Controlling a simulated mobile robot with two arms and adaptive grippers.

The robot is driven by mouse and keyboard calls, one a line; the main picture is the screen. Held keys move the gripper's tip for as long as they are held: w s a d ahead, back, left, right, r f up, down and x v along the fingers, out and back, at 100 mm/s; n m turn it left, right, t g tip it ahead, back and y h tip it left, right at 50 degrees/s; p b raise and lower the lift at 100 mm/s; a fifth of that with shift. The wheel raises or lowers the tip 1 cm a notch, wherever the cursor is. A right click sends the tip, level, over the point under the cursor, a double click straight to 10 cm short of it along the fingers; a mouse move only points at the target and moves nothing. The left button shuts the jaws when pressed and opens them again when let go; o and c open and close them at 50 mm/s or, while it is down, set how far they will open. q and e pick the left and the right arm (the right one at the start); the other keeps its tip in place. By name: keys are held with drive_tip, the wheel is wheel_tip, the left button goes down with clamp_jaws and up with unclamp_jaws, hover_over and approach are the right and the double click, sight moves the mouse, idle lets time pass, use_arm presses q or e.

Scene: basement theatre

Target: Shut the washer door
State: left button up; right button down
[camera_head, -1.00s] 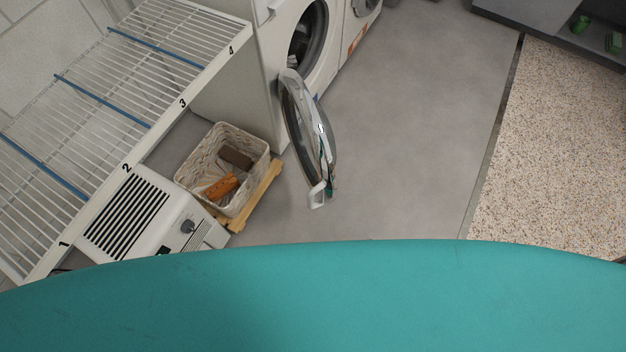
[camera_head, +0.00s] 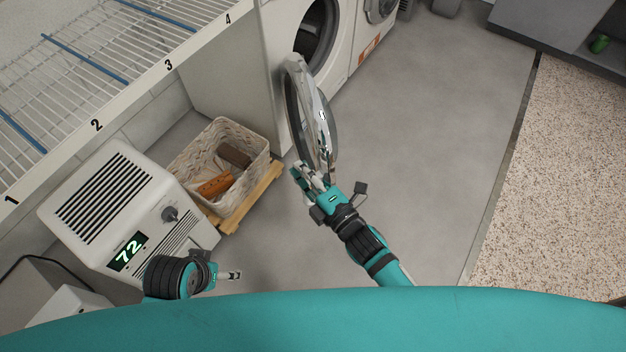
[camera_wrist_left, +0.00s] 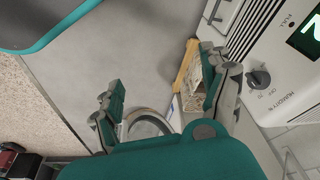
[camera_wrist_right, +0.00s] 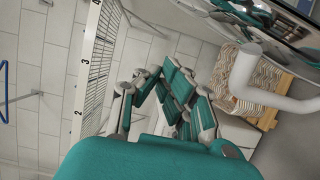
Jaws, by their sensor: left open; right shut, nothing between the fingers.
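The white washer (camera_head: 342,42) stands at the top of the head view with its dark drum opening (camera_head: 316,38) showing. Its round chrome-rimmed door (camera_head: 318,118) stands swung wide open toward me. My right gripper (camera_head: 301,172) is shut and empty, at the near lower edge of the door; I cannot tell whether it touches. In the right wrist view a pale curved bar, seemingly the door handle (camera_wrist_right: 243,75), passes close by the fingers (camera_wrist_right: 172,90). My left gripper (camera_head: 232,275) is low in the head view, away from the door. In the left wrist view its fingers (camera_wrist_left: 165,105) are open and empty.
A wicker basket (camera_head: 181,160) sits on a wooden base left of the door. A white dehumidifier (camera_head: 88,235) reading 72 stands near my left arm. A wire shelf (camera_head: 140,50) is above. Grey floor (camera_head: 430,130) is clear to the right.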

use_arm(q)
drive_tip(key=shift+b+v, duration=0.3)
drive_tip(key=shift+v, duration=1.25)
use_arm(e)
drive_tip(key=shift+w+d, duration=0.2)
drive_tip(key=shift+w, duration=0.65)
drive_tip(key=shift+w+d, duration=0.25)
drive_tip(key=shift+w, duration=0.55)
drive_tip(key=shift+w+d, duration=0.2)
drive_tip(key=shift+w, duration=0.65)
use_arm(q)
drive_tip(key=shift+w, duration=0.1)
use_arm(e)
drive_tip(key=shift+d, duration=0.1)
